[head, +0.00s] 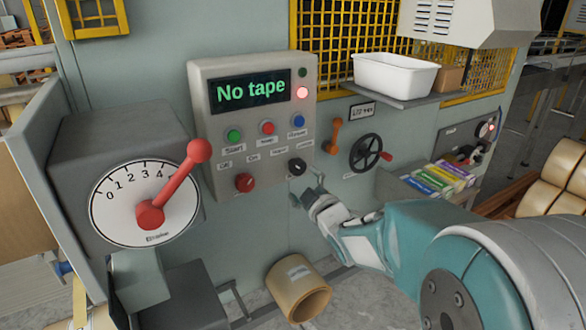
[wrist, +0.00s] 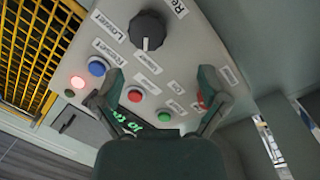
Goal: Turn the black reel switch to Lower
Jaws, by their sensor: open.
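The black reel switch (head: 297,167) is at the lower right of the grey control panel (head: 200,98). It is large at the top of the wrist view (wrist: 147,30), where its white mark points down the picture, toward a small label (wrist: 148,62) that is hard to read. Another label (wrist: 110,22), apparently Lower, is to the left of the switch there. My gripper (head: 308,196) is open and empty, just below and in front of the switch in the head view. In the wrist view its fingers (wrist: 160,80) are apart and do not visibly touch the switch.
A red switch (head: 244,182) and green, red and blue buttons share the panel; its display (head: 249,91) reads "No tape" and a red lamp is lit. A red lever (head: 180,178) stands left. A handwheel (head: 366,153) and an orange handle (head: 332,135) are to the right.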

